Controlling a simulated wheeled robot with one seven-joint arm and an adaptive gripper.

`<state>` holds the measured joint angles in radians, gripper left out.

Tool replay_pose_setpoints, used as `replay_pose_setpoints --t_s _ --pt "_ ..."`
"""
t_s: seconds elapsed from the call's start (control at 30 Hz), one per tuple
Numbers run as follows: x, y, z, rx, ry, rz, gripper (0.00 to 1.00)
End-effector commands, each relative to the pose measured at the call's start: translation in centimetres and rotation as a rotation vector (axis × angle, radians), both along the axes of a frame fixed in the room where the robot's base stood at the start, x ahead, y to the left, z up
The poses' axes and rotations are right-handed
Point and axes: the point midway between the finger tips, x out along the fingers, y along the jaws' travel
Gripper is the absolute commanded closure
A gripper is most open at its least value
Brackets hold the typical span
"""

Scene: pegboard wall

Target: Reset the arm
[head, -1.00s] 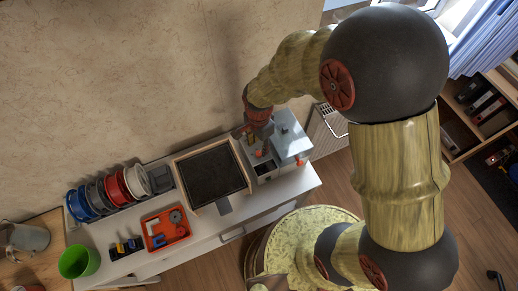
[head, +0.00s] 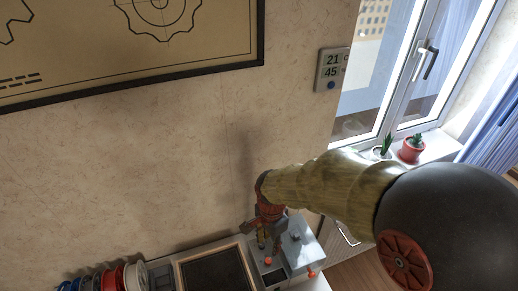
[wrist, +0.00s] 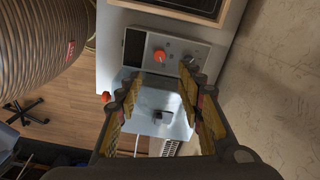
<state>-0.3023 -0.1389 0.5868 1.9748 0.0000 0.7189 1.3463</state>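My gripper (head: 266,238) hangs at the end of my arm, above a grey machine (head: 299,247) at the right end of the bench. In the wrist view my gripper (wrist: 160,80) has its two fingers spread apart, with nothing held between them. Behind the fingers is the machine's light grey top (wrist: 150,120) with a small dark part (wrist: 164,115) on it. Its front panel shows an orange-red knob (wrist: 159,56). I cannot tell how far the fingertips are from the machine.
A dark framed bed (head: 215,274) and a row of spools (head: 110,280) stand left of the machine. A framed drawing (head: 130,40) and a wall display (head: 332,70) hang on the wall. Potted plants (head: 412,148) stand on the windowsill at right. The wall's middle is bare.

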Motion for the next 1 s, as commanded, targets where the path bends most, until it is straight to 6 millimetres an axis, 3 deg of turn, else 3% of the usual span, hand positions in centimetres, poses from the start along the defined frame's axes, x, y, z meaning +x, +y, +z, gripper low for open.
replay_pose_setpoints --t_s 0.23,0.37,0.43,0.7,0.83,1.0 --pt "-0.2 -0.1 0.0 -0.002 0.007 0.114 0.62" --pt "-2.1 -0.7 -0.5 -0.007 0.054 0.358 0.62" --pt "-3.5 -1.1 0.4 -0.003 0.069 0.52 0.62" --pt "-7.5 -5.3 8.5 -0.024 -0.078 1.037 0.62" --pt "-9.6 -7.6 12.0 -0.084 -0.188 1.144 0.62" --pt "-11.6 -10.1 15.5 -0.175 -0.331 1.111 0.62"
